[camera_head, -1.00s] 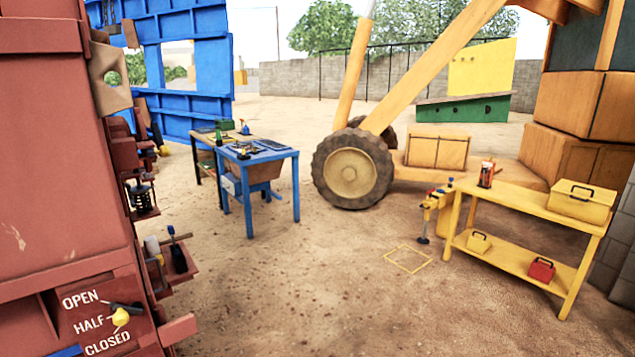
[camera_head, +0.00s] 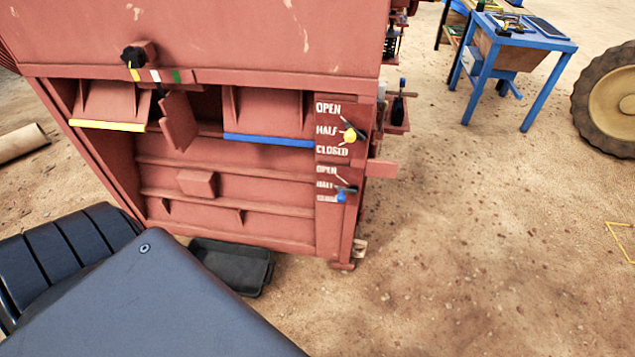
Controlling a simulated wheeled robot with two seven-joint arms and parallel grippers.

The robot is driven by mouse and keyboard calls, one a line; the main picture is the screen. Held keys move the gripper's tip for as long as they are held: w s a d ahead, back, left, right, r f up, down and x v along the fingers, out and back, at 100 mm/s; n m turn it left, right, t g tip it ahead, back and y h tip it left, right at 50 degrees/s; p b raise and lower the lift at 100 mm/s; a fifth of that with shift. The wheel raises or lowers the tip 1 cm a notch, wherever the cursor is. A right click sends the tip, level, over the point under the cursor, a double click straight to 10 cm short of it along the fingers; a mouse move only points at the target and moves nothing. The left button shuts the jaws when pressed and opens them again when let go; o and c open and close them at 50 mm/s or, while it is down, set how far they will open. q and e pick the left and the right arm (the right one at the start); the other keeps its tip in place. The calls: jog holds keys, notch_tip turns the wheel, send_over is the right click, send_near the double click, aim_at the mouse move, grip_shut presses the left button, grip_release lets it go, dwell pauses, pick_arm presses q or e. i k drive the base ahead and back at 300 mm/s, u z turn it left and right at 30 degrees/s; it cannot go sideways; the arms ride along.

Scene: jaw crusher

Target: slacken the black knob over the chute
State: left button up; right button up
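The black knob (camera_head: 133,57) sits on a small red block on the crusher's red side wall (camera_head: 250,35), at upper left in the head view. A yellow mark (camera_head: 135,74), a white mark (camera_head: 155,76) and a green mark (camera_head: 175,76) show below and beside it. Under it are two sloped red chutes, one with a yellow lip (camera_head: 108,125) and one with a blue lip (camera_head: 268,140). A tilted red plate (camera_head: 179,121) stands between them. Neither of my grippers is in view.
Two levers, yellow-knobbed (camera_head: 350,135) and blue-knobbed (camera_head: 341,197), sit beside OPEN, HALF and CLOSED labels. A black tray (camera_head: 232,268) lies on the ground below. A blue table (camera_head: 520,38) stands at upper right. The sandy ground (camera_head: 480,240) between is largely clear.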

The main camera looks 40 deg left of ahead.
aim_at(132, 58)
jog(key=u, duration=0.85)
jog(key=k, duration=0.15)
jog(key=u, duration=1.55)
jog(key=k, duration=0.45)
jog(key=i, duration=1.1)
jog(key=z, duration=1.15)
